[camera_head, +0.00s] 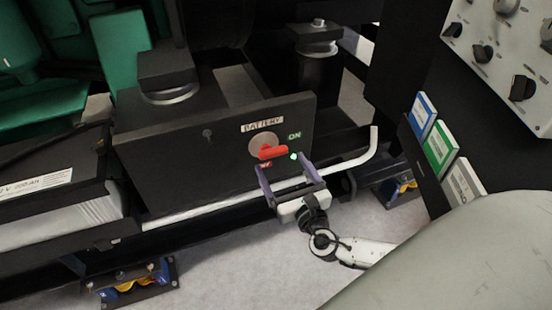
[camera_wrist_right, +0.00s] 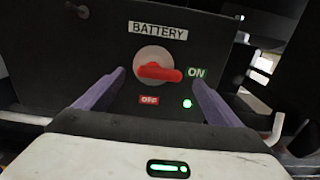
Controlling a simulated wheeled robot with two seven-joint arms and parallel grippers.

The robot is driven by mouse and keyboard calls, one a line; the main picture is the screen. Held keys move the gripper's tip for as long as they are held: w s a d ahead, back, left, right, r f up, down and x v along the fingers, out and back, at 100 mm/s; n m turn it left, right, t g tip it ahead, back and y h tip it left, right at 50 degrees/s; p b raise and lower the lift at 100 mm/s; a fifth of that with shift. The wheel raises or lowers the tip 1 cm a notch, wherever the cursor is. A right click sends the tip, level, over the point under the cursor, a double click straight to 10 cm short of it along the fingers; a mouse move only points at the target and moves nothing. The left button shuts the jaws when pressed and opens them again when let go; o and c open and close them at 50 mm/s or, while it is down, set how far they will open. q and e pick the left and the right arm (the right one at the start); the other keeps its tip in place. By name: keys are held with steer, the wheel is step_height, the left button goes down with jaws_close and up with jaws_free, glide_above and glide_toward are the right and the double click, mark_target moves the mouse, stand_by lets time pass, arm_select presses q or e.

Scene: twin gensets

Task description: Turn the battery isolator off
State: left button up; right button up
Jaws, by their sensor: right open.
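The battery isolator is a red handle (camera_head: 272,152) on a round grey disc (camera_head: 260,142), set on a dark panel (camera_head: 190,160) under a BATTERY label. In the right wrist view the red handle (camera_wrist_right: 160,72) points right, toward the green ON label (camera_wrist_right: 196,73). A red OFF label (camera_wrist_right: 149,100) sits below the disc. A green light (camera_wrist_right: 187,104) glows at the lower right. My right gripper (camera_head: 284,176) is open just in front of the panel, below the handle. In the wrist view its purple fingers (camera_wrist_right: 160,85) stand either side of the handle, with nothing between them gripped. My left gripper is out of view.
A white pipe (camera_head: 360,158) runs along the panel's lower edge and bends up at the right. A black battery box (camera_head: 60,195) stands at the left. A grey control panel with knobs (camera_head: 505,60) and coloured booklets (camera_head: 440,145) are at the right. Pale floor lies below.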

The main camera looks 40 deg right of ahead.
mark_target(275, 155)
steer(key=b+x, duration=0.1)
steer(key=x, duration=0.4)
steer(key=c, duration=1)
